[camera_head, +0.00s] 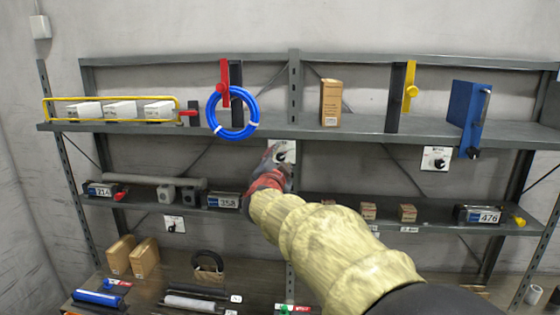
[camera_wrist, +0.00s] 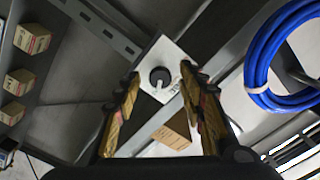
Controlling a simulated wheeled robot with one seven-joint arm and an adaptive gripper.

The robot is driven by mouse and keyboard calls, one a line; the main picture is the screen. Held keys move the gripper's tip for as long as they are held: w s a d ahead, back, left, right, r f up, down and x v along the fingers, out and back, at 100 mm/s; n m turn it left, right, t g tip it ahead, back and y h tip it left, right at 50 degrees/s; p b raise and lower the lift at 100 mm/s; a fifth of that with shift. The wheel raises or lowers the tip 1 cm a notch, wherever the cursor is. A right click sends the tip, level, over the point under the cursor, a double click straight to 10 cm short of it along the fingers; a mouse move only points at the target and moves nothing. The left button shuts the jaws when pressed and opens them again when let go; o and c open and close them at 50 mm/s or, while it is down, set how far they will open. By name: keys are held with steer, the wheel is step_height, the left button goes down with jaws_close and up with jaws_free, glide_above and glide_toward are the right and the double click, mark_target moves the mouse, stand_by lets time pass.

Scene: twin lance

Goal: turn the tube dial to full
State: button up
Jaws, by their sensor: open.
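A white plate with a round black dial (camera_head: 284,151) is mounted below the upper shelf, near the middle post. In the wrist view the black dial (camera_wrist: 160,77) has a pale pointer bar and sits between my fingertips, seemingly farther off than they are. My gripper (camera_head: 274,162) is open and empty just in front of this plate; contact cannot be told. In the head view my gripper partly hides the plate. Other dial plates show at the right (camera_head: 436,158) and at the lower left (camera_head: 174,225). The plates' labels are too small to read, so I cannot tell which is the tube dial.
A blue hose coil (camera_head: 232,112) hangs left of my gripper, close to the right finger in the wrist view. The upper shelf (camera_head: 355,139) runs above the dial. Small boxes (camera_head: 407,212) and a numbered unit (camera_head: 224,201) stand on the shelf below.

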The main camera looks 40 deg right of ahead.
steer(key=v, duration=1.2)
stand_by(0.4)
